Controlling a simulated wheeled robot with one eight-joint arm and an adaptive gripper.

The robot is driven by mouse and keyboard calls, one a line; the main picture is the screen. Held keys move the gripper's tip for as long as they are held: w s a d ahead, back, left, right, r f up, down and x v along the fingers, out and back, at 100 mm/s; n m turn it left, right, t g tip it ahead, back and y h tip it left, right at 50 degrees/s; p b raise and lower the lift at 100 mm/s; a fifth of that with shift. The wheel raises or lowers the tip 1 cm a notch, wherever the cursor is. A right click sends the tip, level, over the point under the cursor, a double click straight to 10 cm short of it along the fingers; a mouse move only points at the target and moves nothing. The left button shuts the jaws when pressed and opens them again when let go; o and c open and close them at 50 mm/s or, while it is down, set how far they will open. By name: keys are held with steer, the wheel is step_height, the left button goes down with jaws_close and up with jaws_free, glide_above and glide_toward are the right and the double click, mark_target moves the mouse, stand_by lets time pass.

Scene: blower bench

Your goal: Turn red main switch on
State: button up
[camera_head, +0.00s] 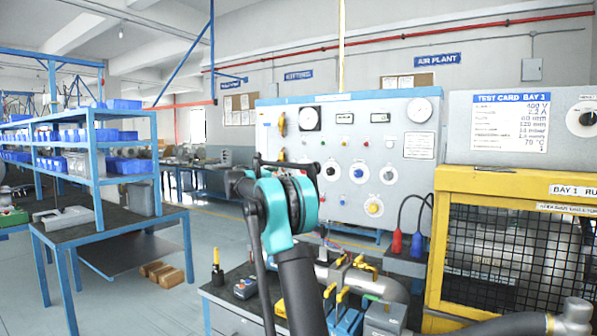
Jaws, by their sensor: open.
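My gripper (286,164) is dark and open, in front of the panel's left part, lower in the picture than the switch. It looks empty and apart from the switch. My teal wrist joint hides the panel's lower left and part of the gripper.
Coloured buttons and dials (374,207) cover the panel. Red and blue connectors (397,243) hang at its right. A yellow mesh guard (515,250) stands at the right. Pipes and clamps (345,285) crowd the bench front.

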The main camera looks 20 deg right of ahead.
mark_target(302, 169)
steer(key=x, duration=1.4)
steer(key=shift+s, duration=0.15)
steer(key=c, duration=1.2)
steer(key=shift+o, duration=0.2)
